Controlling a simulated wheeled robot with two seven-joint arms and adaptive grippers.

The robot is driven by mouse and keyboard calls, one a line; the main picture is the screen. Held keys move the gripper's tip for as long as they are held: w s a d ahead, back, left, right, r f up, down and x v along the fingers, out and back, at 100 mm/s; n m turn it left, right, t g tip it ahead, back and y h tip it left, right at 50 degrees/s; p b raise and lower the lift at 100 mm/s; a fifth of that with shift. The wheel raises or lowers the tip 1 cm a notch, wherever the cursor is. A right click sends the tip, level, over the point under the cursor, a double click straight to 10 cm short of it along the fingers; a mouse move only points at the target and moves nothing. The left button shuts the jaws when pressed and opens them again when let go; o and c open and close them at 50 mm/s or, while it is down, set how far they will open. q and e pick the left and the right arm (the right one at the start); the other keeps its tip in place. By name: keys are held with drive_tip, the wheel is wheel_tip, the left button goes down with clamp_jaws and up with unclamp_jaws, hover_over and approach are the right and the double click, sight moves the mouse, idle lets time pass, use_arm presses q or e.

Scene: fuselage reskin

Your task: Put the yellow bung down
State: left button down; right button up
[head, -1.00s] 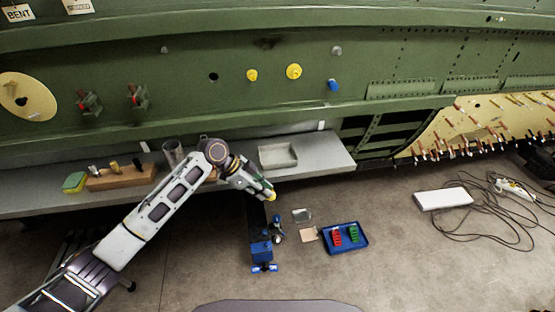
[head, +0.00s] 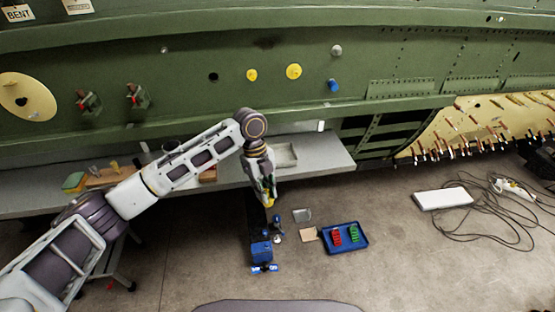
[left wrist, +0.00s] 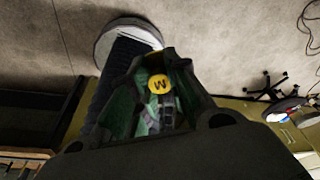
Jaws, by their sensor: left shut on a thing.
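My left gripper (head: 267,191) points down in the head view, just off the front edge of the grey bench (head: 325,152). It is shut on the yellow bung (left wrist: 159,83). In the left wrist view the bung's round yellow face, with a dark letter on it, shows between the dark and green fingers. In the head view only a little yellow shows at the fingertips. My right gripper is in neither view.
A grey tray (head: 285,155) lies on the bench beside my left wrist. A wooden block (head: 105,178) and a green-yellow sponge (head: 75,182) are at the left. A blue tray (head: 359,246) and a blue tool (head: 261,252) are on the floor. Yellow plugs (head: 294,71) sit in the green fuselage panel.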

use_arm(q)
drive_tip(key=shift+s+a+r+m+t+y, duration=0.75)
drive_tip(key=shift+a+r+m, duration=1.25)
drive_tip(key=shift+a+r, duration=0.9)
drive_tip(key=s+d+r+m, duration=0.1)
drive_tip(key=s+d+m, duration=0.1)
drive_tip(key=d, duration=0.7)
drive_tip(key=shift+s+d+t, duration=0.2)
drive_tip(key=shift+s+t, duration=0.15)
drive_tip(key=shift+s, duration=0.45)
